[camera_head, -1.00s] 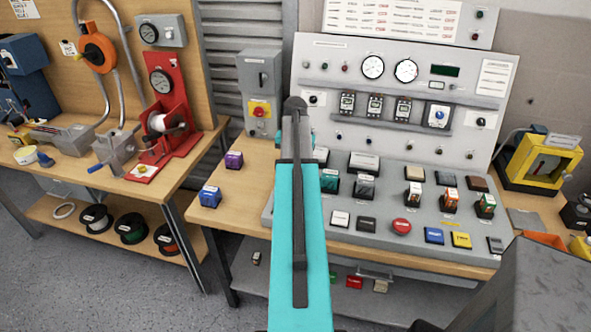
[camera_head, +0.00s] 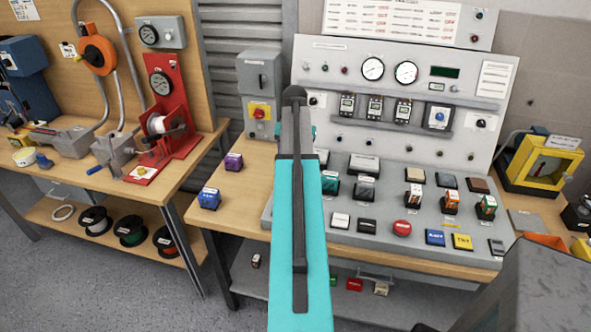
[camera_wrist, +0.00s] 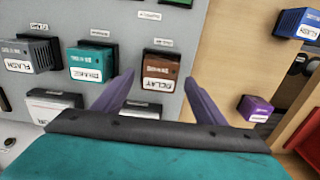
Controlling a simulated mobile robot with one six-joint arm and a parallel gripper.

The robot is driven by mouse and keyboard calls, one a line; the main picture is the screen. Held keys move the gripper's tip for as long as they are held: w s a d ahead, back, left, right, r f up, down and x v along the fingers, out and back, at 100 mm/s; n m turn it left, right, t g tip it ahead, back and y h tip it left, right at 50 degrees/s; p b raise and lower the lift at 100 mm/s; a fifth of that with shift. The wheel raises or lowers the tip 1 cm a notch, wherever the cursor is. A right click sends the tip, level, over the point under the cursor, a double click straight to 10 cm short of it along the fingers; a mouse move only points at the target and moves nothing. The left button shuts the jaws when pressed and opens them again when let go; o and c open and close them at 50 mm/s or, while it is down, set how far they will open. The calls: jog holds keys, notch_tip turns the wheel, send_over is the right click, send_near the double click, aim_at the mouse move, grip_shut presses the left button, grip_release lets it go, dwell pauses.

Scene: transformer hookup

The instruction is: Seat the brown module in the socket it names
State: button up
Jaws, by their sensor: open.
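The brown module (camera_wrist: 163,68) shows in the wrist view, with a white label that seems to read "DELAY". It sits on a dark base on the grey panel, right of the teal module (camera_wrist: 93,62). My gripper (camera_wrist: 155,90) is open. Its two purple fingers lie left and right of the brown module's near end in the picture, with nothing held; I cannot tell whether they touch it. In the head view, my arm hides the brown module and the fingers. I cannot make out which socket matches the label.
A grey module (camera_wrist: 27,57) stands beyond the teal one. A purple module (camera_head: 233,161) and a blue module (camera_head: 209,199) lie on the wooden bench left of the panel.

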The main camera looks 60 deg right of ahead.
notch_tip(320, 180, up, 8)
jog(key=b, duration=0.1)
jog(key=shift+r, duration=0.2)
dwell(0.9)
